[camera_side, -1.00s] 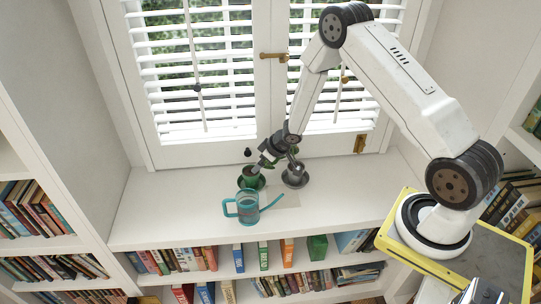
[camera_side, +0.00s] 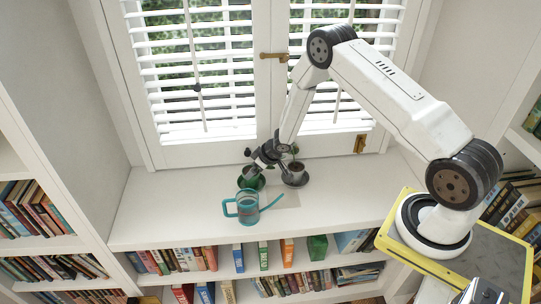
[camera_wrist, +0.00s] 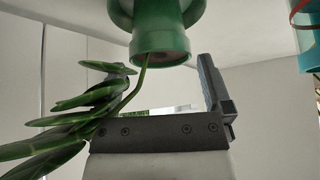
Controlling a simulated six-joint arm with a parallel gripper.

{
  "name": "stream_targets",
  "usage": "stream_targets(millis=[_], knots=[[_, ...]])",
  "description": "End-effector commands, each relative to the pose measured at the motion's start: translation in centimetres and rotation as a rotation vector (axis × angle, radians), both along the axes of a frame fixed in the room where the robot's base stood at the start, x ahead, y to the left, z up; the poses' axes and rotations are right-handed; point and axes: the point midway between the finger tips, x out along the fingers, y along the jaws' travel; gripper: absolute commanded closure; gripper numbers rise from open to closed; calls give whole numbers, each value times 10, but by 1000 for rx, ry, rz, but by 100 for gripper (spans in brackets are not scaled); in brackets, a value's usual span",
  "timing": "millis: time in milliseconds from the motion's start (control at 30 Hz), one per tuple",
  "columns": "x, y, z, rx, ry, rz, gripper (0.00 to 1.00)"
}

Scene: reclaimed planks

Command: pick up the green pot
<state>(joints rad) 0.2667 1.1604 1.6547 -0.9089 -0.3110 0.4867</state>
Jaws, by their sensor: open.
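The green pot (camera_side: 248,180) stands on a green saucer on the white sill in the side view, partly hidden by my gripper. In the wrist view the picture is turned over: the green pot (camera_wrist: 160,38) is at the top, its soil facing down, with a stem and long green leaves (camera_wrist: 65,118) trailing to the lower left. My gripper (camera_side: 257,163) is just above and close beside the pot. In the wrist view my gripper (camera_wrist: 168,75) is open; its right finger is clear, the left one mostly behind leaves. The pot rim lies near the fingertips, with no grip visible.
A teal watering can (camera_side: 248,207) stands just in front of the pot, and its edge shows in the wrist view (camera_wrist: 307,42). A dark grey pot (camera_side: 295,175) on a saucer is close to the right. Shuttered windows are behind. The sill's left is clear.

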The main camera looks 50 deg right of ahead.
Motion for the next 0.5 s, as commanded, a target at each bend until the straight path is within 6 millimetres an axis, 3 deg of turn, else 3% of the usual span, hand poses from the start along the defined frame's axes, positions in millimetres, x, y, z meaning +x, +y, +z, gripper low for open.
stream_targets(millis=[233,500], knots=[[11,2,-19,0,1,-1,0],[14,3,-22,-1,0,-1,0]])
